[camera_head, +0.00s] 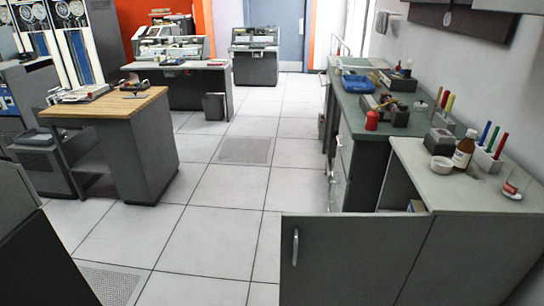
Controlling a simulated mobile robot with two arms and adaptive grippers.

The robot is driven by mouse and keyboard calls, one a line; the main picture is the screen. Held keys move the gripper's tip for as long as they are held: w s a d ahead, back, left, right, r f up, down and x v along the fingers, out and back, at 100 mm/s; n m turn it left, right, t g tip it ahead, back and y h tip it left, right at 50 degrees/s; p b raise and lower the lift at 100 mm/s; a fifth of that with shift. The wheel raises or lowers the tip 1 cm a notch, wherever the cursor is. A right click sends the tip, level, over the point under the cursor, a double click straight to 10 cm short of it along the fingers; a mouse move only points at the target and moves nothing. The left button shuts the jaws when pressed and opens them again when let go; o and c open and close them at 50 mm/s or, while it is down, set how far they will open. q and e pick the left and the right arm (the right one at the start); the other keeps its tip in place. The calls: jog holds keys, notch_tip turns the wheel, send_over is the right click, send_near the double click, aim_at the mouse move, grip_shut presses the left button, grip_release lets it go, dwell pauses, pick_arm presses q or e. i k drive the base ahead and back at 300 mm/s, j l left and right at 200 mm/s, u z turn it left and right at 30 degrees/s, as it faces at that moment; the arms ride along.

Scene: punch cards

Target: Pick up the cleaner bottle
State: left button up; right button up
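A brown bottle (464,149) with a white cap and a pale label stands upright on the light counter (425,172) at the right. It looks like the cleaner bottle, but its label is too small to read. Neither of my grippers is in view.
A small container with red (514,185) is near the counter's right end. A grey cabinet door (350,255) is in front. The tiled aisle (235,185) is clear.

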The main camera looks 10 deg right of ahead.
aim_at(465, 148)
jog(key=z, duration=1.5)
jog(key=i+l, duration=0.15)
jog(key=l, duration=0.15)
jog(key=i+l, duration=0.1)
jog(key=l, duration=0.25)
